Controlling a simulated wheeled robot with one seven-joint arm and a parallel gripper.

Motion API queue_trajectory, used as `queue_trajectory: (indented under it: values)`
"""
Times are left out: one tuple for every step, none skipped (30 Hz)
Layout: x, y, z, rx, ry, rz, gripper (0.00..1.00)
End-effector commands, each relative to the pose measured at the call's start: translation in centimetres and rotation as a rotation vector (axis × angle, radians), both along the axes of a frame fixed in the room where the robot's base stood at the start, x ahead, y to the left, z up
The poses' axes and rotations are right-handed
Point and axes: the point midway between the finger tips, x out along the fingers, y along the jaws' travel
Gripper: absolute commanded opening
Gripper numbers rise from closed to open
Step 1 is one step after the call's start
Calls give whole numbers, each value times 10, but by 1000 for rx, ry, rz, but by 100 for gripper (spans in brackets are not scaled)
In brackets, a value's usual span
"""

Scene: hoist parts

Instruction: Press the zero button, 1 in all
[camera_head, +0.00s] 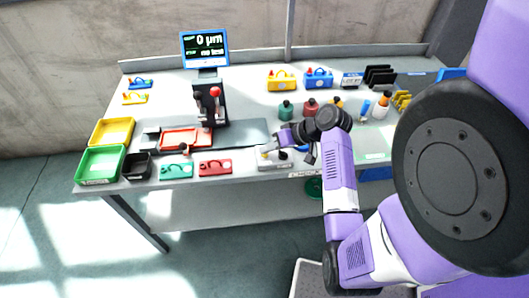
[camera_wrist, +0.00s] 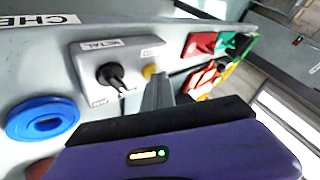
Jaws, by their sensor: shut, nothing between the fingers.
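A small light grey box (camera_wrist: 88,58) stands on the bench, with a label that seems to read METAL. It carries a black part with metal tips (camera_wrist: 112,78) and a round yellow button (camera_wrist: 150,71) with a small label too blurred to read. I cannot confirm from the label that this is the zero button. My gripper (camera_wrist: 158,88) is shut and empty, its fingertips just beside the yellow button; I cannot tell whether they touch it. In the head view my gripper (camera_head: 268,149) is over the grey box (camera_head: 272,164), near the bench's front edge.
A screen (camera_head: 205,50) reads 0 µm above a black stand (camera_head: 211,108). Red (camera_head: 215,167) and green (camera_head: 176,171) parts lie left of my gripper. A blue ring (camera_wrist: 43,108) lies beside the grey box. Coloured bottles (camera_head: 311,107) stand behind my arm.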

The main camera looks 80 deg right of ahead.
Motion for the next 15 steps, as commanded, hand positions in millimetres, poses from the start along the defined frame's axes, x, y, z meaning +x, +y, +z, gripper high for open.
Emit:
queue_trajectory:
  values:
    - [0,0,4,1,1,0,0]
    - [0,0,6,1,1,1,0]
    - [0,0,8,1,1,1,0]
    - [0,1,10,1,1,1,0]
    - [0,0,11,1,1,1,0]
    - [0,1,13,1,1,1,0]
    - [0,1,14,1,1,1,0]
    - [0,1,15,1,1,1,0]
    - [0,1,16,1,1,1,0]
    - [0,1,16,1,1,1,0]
    - [0,1,16,1,1,1,0]
    - [0,0,15,1,1,1,0]
    - [0,0,15,1,1,1,0]
    - [0,0,15,1,1,1,0]
    - [0,0,15,1,1,1,0]
